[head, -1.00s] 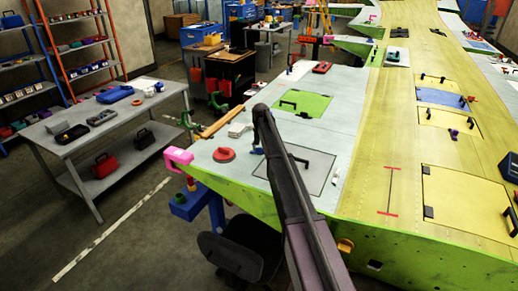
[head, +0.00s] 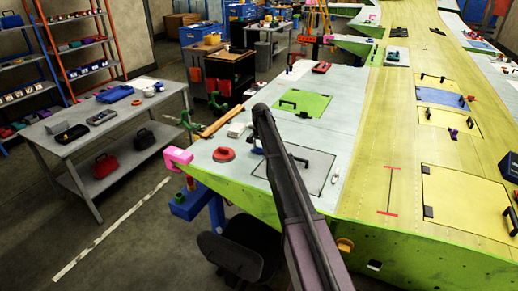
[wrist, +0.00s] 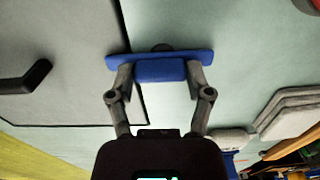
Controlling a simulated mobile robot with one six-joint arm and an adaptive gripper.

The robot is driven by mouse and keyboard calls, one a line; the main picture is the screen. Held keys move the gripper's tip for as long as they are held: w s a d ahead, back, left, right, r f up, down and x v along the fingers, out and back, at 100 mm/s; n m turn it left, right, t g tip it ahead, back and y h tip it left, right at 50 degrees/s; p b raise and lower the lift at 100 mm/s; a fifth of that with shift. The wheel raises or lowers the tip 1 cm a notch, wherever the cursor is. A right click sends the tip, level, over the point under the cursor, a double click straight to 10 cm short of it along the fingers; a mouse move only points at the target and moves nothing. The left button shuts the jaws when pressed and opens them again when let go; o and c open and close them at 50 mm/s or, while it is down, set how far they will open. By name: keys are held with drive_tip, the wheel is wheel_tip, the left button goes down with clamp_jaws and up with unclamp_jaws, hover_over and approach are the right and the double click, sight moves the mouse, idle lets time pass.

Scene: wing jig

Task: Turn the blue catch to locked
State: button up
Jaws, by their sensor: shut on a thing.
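The blue catch (wrist: 160,70) is in the upper middle of the wrist view, a flat bar with a raised block. My gripper (wrist: 160,80) is shut on the raised block, one finger on each side. The bar lies across the picture, and its left end reaches over the seam of the grey hatch panel (wrist: 60,45). In the head view a bit of the blue catch (head: 257,151) shows left of my arm, which hides the gripper. The grey hatch (head: 318,183) lies in the wing skin there.
A black handle (wrist: 25,78) stands on the hatch, left of my gripper in the wrist view. Grey stacked plates (wrist: 290,112) lie to the right. In the head view a red disc (head: 224,154) and a pink clamp (head: 177,157) are near the wing edge.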

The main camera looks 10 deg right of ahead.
drive_tip(key=o, duration=1.1)
drive_tip(key=shift+o, duration=0.2)
